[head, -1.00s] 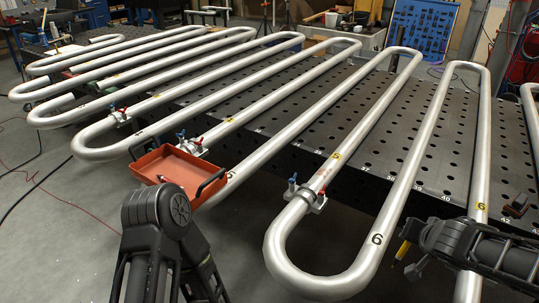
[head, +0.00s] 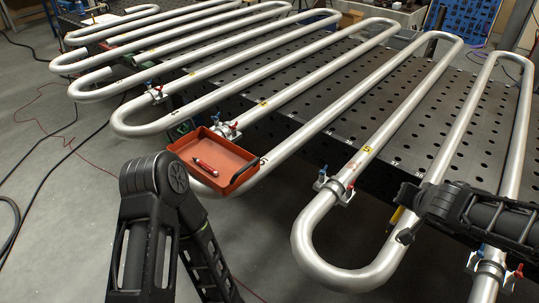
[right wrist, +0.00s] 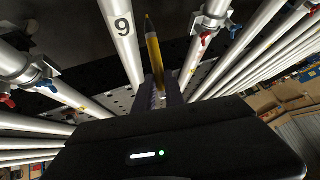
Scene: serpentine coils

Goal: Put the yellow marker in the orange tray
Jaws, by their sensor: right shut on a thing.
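The orange tray (head: 229,154) sits over the bends of the silver pipes, left of centre in the head view. A red marker (head: 205,167) lies in it. My right gripper (head: 403,227) is at the right, above the pipe coils and well apart from the tray. It is shut on the yellow marker (head: 396,216), which shows as a small yellow piece there. In the right wrist view the yellow marker (right wrist: 153,48) sticks out beyond the fingers (right wrist: 165,92). My left arm comes in at the lower left, but its gripper is not visible.
Silver serpentine pipes (head: 440,130) run across a dark perforated table (head: 400,115). Clamps with red and blue handles (head: 334,186) stand on them near the front bends. The grey floor (head: 50,200) is open at the left.

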